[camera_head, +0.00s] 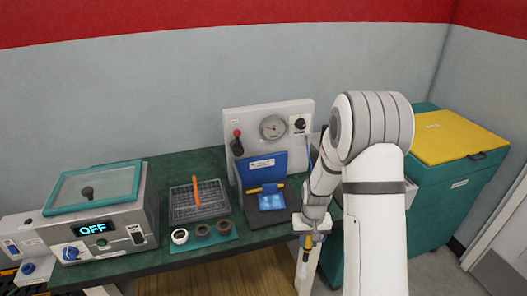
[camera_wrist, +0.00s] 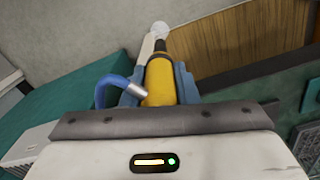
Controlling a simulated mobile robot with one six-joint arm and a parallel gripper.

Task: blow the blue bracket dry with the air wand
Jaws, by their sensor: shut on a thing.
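My gripper (camera_head: 307,232) is low at the front right of the bench in the head view. It is shut on the air wand (camera_wrist: 160,82), which has a yellow body and a dark neck with a pale tip. A blue hose curves off its left side in the wrist view. The wand (camera_head: 307,243) points down, off the bench edge. A small bright blue piece (camera_head: 271,201) shows at the front of the gauge station, below a yellow bar. I cannot tell whether it is the blue bracket; no other bracket shape is clear.
The gauge station (camera_head: 234,120) has an open blue lid (camera_head: 262,169). Left of it are a wire rack (camera_head: 180,206) with an orange stick, several rings on a teal mat (camera_head: 222,237), and a teal-lidded machine (camera_head: 141,212) reading OFF. A teal cabinet (camera_head: 445,195) stands right.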

